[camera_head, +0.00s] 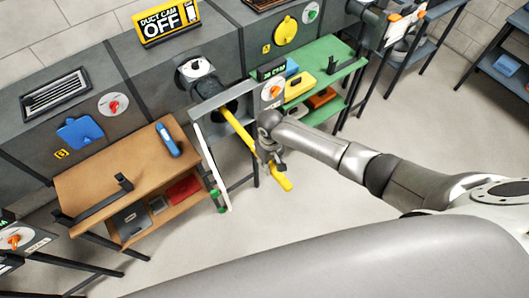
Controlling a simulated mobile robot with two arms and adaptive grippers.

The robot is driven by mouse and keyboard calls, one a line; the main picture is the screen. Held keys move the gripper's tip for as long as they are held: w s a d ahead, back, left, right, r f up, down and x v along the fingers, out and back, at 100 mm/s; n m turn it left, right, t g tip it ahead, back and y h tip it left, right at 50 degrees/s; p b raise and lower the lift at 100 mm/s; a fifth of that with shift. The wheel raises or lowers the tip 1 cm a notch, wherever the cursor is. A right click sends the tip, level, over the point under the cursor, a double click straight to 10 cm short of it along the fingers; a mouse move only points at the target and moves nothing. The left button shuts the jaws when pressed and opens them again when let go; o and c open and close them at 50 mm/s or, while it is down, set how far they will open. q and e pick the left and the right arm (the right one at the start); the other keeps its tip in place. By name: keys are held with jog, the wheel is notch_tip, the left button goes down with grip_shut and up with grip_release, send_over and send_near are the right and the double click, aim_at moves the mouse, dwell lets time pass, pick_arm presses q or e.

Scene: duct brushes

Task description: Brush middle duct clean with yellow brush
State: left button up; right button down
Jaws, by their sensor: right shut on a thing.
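The yellow brush (239,131) runs slantwise from the middle duct to the lower right. Its far end goes into the dark opening of the middle duct (207,107), so its bristle head is hidden. My right gripper (272,158) is shut on the yellow brush near its lower end, and the end of the yellow handle sticks out below. An open white door (213,170) hangs to the left of the brush. My left gripper is not in view.
A wooden table (95,180) with a blue-handled item (168,140) stands left. A green table (325,62) with yellow and blue items stands right. A sign (166,20) reads "DUCT CAM OFF". The floor in front is clear.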

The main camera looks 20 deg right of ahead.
aim_at(286, 183)
jog(key=shift+s+d, duration=0.3)
jog(key=shift+s, duration=0.6)
jog(key=shift+s+d, duration=0.35)
jog(key=shift+s, duration=0.75)
jog(key=shift+s+d, duration=0.4)
jog(key=shift+s, duration=0.75)
jog(key=shift+s+d, duration=0.35)
jog(key=shift+s, duration=0.75)
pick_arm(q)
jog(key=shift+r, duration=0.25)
